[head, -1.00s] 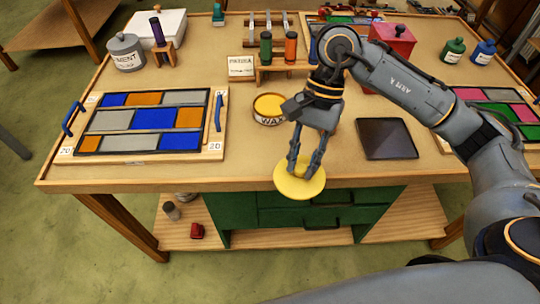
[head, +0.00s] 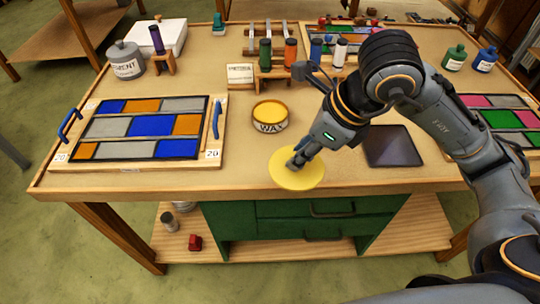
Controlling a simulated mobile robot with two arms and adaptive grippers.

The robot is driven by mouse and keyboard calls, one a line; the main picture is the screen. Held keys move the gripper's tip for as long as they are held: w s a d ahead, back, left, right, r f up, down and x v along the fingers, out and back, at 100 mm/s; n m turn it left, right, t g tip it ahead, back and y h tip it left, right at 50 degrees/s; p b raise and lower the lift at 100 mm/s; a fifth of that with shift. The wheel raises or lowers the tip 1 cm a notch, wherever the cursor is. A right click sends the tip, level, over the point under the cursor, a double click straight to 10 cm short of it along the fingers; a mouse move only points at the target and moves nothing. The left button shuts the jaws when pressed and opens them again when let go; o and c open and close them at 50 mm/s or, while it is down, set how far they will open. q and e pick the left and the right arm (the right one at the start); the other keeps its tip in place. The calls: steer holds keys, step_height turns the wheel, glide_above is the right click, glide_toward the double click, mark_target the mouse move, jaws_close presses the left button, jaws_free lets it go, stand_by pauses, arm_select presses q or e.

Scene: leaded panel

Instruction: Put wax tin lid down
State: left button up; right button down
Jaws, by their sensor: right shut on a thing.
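The wax tin lid (head: 300,180) is a flat yellow disc, roughly level, at the table's front edge, left of the dark tablet. My right gripper (head: 296,162) comes down from the upper right and is shut on the lid near its middle. Whether the lid touches the tabletop or hovers just above it I cannot tell. The open wax tin (head: 270,116), with yellow wax inside and a "WAX" label, stands just behind and to the left of the lid, apart from it. My left gripper is not in view.
A leaded panel (head: 145,125) on a board (head: 210,164) with blue handles lies to the left. A dark flat tablet (head: 392,146) lies to the right. A rack of coloured bottles (head: 272,72) stands behind the tin. Bare tabletop (head: 243,150) lies left of the lid.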

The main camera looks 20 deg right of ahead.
steer(key=w+f, duration=0.3)
steer(key=w, duration=0.1)
steer(key=w+a+f+p, duration=0.1)
steer(key=w+f, duration=0.2)
steer(key=w, duration=0.1)
steer(key=w+f+p, duration=0.1)
steer(key=w+f, duration=0.2)
steer(key=w, duration=0.1)
steer(key=shift+a, duration=0.25)
steer(key=f+p, duration=0.1)
steer(key=f, duration=0.2)
steer(key=shift+w+p, duration=0.2)
steer(key=shift+p, duration=0.1)
steer(key=shift+f, duration=0.2)
steer(key=shift+f, duration=0.1)
steer(key=c, duration=1.5)
jaws_free()
steer(key=shift+f, duration=0.1)
steer(key=shift+c, duration=0.2)
steer(key=o, duration=0.4)
steer(key=shift+o, duration=0.2)
